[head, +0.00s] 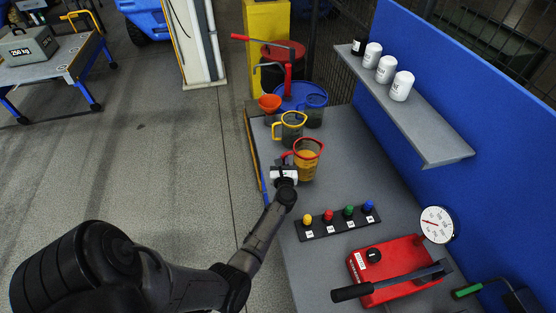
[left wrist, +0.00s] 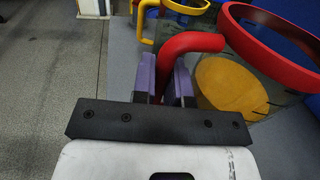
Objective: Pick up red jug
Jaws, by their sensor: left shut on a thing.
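The red jug (head: 307,161) is a clear measuring jug with a red rim and red handle, holding yellow-orange liquid. It stands upright on the grey workbench (head: 334,190). My left gripper (head: 287,165) comes in from the near left side of the jug. In the left wrist view, my left gripper's purple fingers (left wrist: 164,82) are shut on the jug's red handle (left wrist: 185,45), and the jug's red rim (left wrist: 262,62) shows at the right. I cannot tell whether the jug's base touches the bench. My right gripper is not in view.
A row of coloured knobs (head: 340,218) and a red pump (head: 390,270) lie nearer. A shelf (head: 430,120) with white canisters overhangs at right.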

